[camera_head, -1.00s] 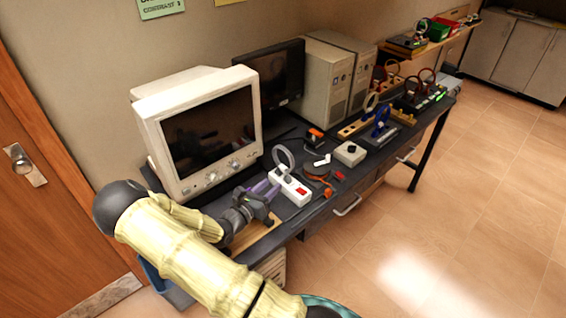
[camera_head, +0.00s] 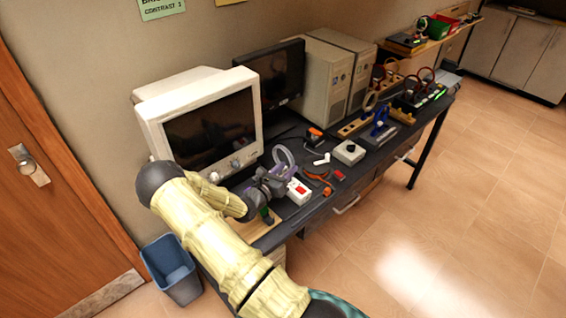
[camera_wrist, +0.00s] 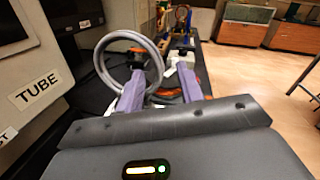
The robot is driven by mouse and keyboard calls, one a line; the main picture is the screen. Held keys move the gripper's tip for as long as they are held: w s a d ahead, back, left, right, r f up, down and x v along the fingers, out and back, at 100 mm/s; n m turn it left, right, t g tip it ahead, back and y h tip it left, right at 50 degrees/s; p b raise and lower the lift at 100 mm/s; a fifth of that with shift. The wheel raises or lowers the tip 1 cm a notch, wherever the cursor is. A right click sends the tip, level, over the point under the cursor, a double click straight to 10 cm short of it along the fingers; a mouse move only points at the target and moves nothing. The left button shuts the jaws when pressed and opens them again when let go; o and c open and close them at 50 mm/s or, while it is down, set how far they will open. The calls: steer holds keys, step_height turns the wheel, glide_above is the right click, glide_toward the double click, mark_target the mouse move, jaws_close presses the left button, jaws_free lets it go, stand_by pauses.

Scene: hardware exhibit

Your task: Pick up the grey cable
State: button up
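The grey cable (camera_wrist: 98,62) stands as an upright loop ahead of my gripper in the wrist view, mostly in front of the left finger and reaching into the space between the fingers. In the head view the cable (camera_head: 291,157) shows close to the gripper, beside the white power strip (camera_head: 301,193). My gripper (camera_wrist: 160,88) has two purple fingers that stand apart; it is open. In the head view my gripper (camera_head: 281,179) is low over the desk and partly hides the strip. Whether a finger touches the cable cannot be told.
The CRT monitor (camera_head: 152,118) stands close on the left of the gripper. A white box with a knob (camera_head: 348,152) and an orange cable (camera_head: 318,176) lie to the right on the dark desk. A blue bin (camera_head: 172,268) stands on the floor.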

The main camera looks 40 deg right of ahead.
mark_target(291, 162)
steer(key=p+x, duration=0.1)
steer(key=x, duration=0.3)
steer(key=shift+w+r, duration=0.2)
jaws_close()
